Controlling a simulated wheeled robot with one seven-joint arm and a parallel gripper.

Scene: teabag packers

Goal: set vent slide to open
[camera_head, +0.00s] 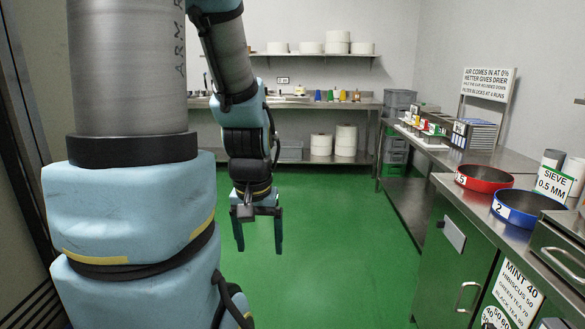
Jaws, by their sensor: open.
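My gripper (259,234) hangs pointing down in the middle of the view, above the green floor. Its two dark fingers are apart with nothing between them. I cannot pick out a vent slide for certain. A small pale metal plate (454,234) is set on the green cabinet (437,270) at the right; I cannot tell whether it is the vent slide or how it is set. My gripper is well to the left of this plate and apart from it.
On the right steel counter stand a red sieve (484,177) and a blue sieve (524,207). A metal drawer front (560,258) is at far right. A steel bench (290,101) runs along the back wall. Grey crates (398,103) are stacked in the corner. The green floor (335,225) between is clear.

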